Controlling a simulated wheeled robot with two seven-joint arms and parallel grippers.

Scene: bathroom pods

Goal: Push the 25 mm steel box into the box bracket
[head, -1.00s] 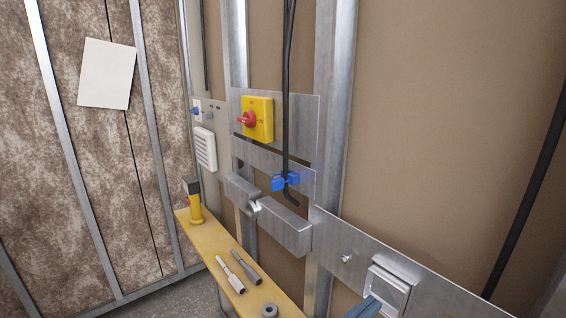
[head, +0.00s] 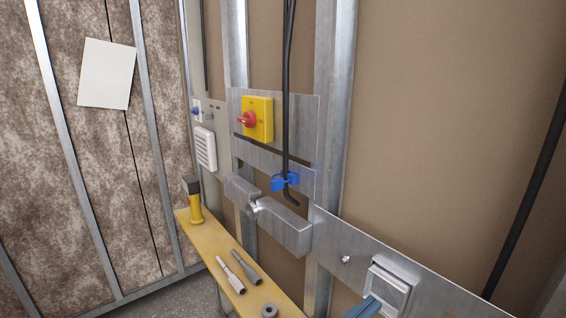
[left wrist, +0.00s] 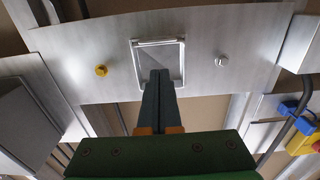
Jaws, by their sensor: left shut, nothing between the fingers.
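The steel box (head: 389,289) is a square, open-fronted metal box at the bottom right of the head view, set in a wide steel plate that looks like the box bracket (head: 440,288). The box's rim stands slightly proud of the plate; how deep it sits I cannot tell. In the left wrist view the box (left wrist: 177,47) is at top centre in the bracket plate (left wrist: 115,42). My left gripper (head: 368,303) is shut and empty. Its fingertips (left wrist: 158,73) overlap the lower part of the box opening; contact is unclear. My right gripper is out of view.
A yellow shelf (head: 235,285) holds a yellow-handled tool (head: 194,205) and several small items. A yellow switch with a red knob (head: 256,119), a blue clip (head: 285,182) on a black cable and a protruding steel bar (head: 282,222) are on the wall to the left.

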